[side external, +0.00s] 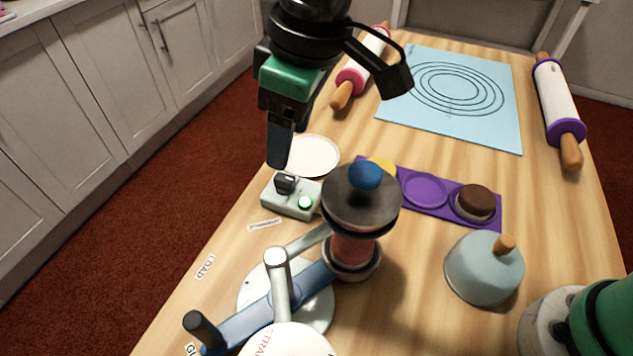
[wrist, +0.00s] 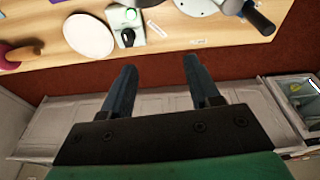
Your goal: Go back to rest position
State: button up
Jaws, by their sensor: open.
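My gripper (wrist: 157,82) is open and empty in the wrist view, its two dark fingers apart over the red floor beyond the table's edge. In the side view my gripper (side external: 279,150) hangs at the upper middle, above the table's left side. In that view its fingers appear near the white plate (side external: 315,156) and the switch box (side external: 291,196) with a black knob and a lit green button. The plate (wrist: 89,35) and the switch box (wrist: 125,22) also show at the top of the wrist view. Nothing is between the fingers.
A turntable device with a blue arm (side external: 262,312) and a dark-lidded stack (side external: 361,205) stands in front. Cabinets (side external: 70,90) line the left.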

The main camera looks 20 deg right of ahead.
jog(key=d+f+m+t, duration=0.1)
jog(key=d+m, duration=0.2)
jog(key=d, duration=0.5)
jog(key=s+d+f+m+t+h, duration=0.1)
jog(key=d+f+m+t, duration=0.1)
jog(key=d, duration=0.6)
jog(key=s+d+f+m+t, duration=0.1)
jog(key=d+m, duration=0.3)
jog(key=d, duration=0.4)
jog(key=shift+d+f+m+t+h, duration=0.3)
jog(key=shift+d+f+t, duration=0.1)
jog(key=shift+t, duration=0.3)
